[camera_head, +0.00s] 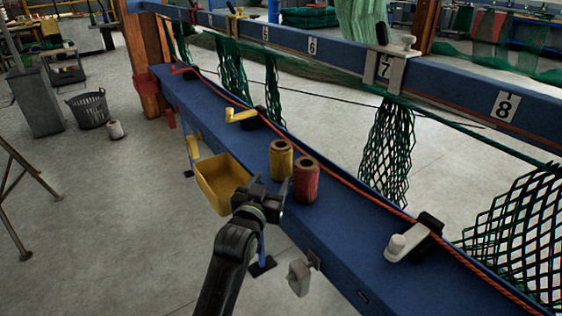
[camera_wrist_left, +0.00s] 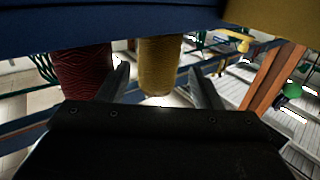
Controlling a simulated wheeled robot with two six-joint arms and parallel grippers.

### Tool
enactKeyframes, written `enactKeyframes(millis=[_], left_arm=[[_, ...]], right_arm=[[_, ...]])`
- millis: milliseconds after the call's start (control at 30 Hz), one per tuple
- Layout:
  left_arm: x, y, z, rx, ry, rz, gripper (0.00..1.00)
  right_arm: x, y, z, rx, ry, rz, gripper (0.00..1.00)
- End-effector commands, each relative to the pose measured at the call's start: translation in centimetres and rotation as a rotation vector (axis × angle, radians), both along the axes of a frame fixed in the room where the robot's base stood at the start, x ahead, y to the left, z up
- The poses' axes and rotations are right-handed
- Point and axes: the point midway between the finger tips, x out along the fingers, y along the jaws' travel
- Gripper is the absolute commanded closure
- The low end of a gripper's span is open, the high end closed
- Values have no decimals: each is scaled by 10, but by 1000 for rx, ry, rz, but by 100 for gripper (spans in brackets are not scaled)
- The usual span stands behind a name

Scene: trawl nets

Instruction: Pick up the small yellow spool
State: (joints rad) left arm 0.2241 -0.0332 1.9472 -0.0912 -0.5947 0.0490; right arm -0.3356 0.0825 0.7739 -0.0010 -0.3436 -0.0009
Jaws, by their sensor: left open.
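The small yellow spool (camera_head: 281,160) stands upright on the blue ledge (camera_head: 350,240), just left of a red spool (camera_head: 305,180). My left gripper (camera_head: 264,190) is open in front of the yellow spool, at the ledge's near side. In the left wrist view, which looks upside down, the yellow spool (camera_wrist_left: 160,66) shows between the two spread fingers, with clear gaps on both sides. The red spool (camera_wrist_left: 82,72) shows beside the finger on the left there. Whether the fingertips reach past the yellow spool's near face I cannot tell. My right gripper is not in view.
A yellow bin (camera_head: 222,178) hangs at the ledge's near edge, left of my gripper. A yellow-handled cleat (camera_head: 243,116) is further back. An orange rope (camera_head: 350,185) runs along the ledge behind the spools. Green netting (camera_head: 388,150) hangs beyond.

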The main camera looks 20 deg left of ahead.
Motion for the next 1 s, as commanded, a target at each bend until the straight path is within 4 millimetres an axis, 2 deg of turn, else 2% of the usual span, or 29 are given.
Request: enactKeyframes(millis=[233,533,867,1000], left_arm=[[15,-1,1,0,-2,-1,41],[52,-2,-1,1,0,0,41],[58,-2,-1,0,-1,0,41],[58,-2,-1,0,-1,0,57]], right_arm=[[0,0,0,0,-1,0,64],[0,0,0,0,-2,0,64],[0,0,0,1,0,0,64],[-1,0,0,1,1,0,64]])
